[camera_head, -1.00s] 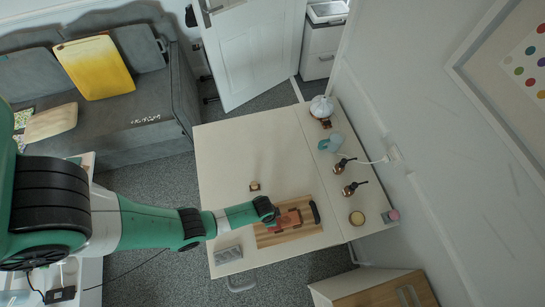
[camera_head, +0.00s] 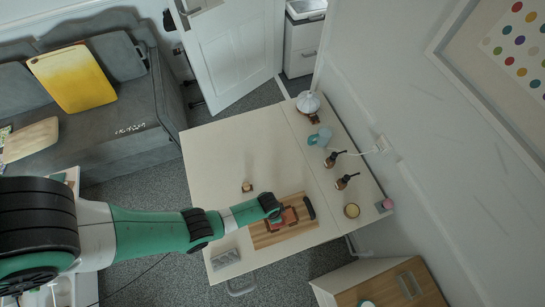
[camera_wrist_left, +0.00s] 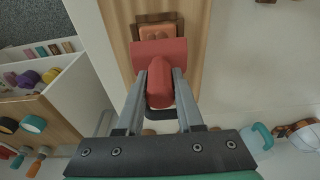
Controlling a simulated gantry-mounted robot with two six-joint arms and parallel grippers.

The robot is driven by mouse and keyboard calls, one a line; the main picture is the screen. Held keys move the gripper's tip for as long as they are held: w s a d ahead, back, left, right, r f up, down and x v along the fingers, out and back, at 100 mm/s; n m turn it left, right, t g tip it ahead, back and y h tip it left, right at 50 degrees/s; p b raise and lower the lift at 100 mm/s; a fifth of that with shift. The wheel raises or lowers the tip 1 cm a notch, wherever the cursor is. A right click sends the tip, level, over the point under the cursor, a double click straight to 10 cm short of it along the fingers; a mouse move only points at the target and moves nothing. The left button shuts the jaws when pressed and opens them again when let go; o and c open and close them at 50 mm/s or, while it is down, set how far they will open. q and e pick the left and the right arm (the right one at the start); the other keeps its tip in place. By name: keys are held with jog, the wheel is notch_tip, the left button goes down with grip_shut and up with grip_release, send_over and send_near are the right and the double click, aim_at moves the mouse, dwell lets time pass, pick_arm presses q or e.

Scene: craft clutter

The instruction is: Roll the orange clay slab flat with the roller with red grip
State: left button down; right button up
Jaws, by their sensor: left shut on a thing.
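The orange clay slab (camera_wrist_left: 158,32) lies on the wooden board (camera_head: 262,239), with a brown frame-like edge around it. It is partly covered in the wrist view by the red roller (camera_wrist_left: 150,50). I cannot tell whether the roller touches the slab. In the head view my left gripper (camera_head: 272,207) is over the board, and the slab (camera_head: 288,217) shows just past it. My right gripper is not in view.
A dark handle-like bar (camera_head: 309,208) lies at the board's right end. A small brown block (camera_head: 247,187) and a grey slab (camera_head: 225,260) are on the white table (camera_head: 215,165). Dark-topped bottles (camera_head: 343,182) and a blue mug (camera_head: 321,137) stand to the right. The table's upper left is clear.

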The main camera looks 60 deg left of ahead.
pick_arm(q)
jog(key=shift+w+f, duration=0.1)
jog(key=shift+w, duration=0.15)
jog(key=shift+w+d+b, duration=0.2)
jog(key=shift+w+b, duration=0.3)
jog(key=shift+w, duration=0.55)
jog(key=shift+s, duration=0.1)
